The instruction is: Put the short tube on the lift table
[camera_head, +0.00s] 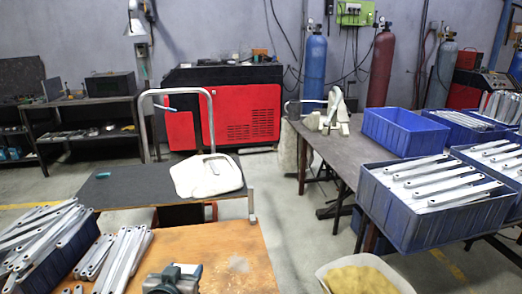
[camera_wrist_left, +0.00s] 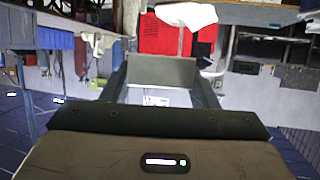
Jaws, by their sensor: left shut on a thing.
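The lift table (camera_head: 120,189) stands left of centre in the head view, with a dark flat top and a bent silver handle. A white sack-like thing lies on its right part, and bare room shows on its left part. My left gripper (camera_head: 175,278) is low in the head view, over the near side of the orange bench and short of the lift table. It is shut on a grey piece, seemingly the short tube (camera_wrist_left: 162,72), between the fingers in the left wrist view. The tube's full shape is hard to make out. My right gripper is not in view.
Grey bars lie in a blue bin (camera_head: 60,262) and beside it at the left. The orange bench (camera_head: 238,243) is partly bare. At right, a dark table (camera_head: 350,150) holds an empty blue crate (camera_head: 405,131) and filled bins. A tub (camera_head: 365,276) stands at the bottom right.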

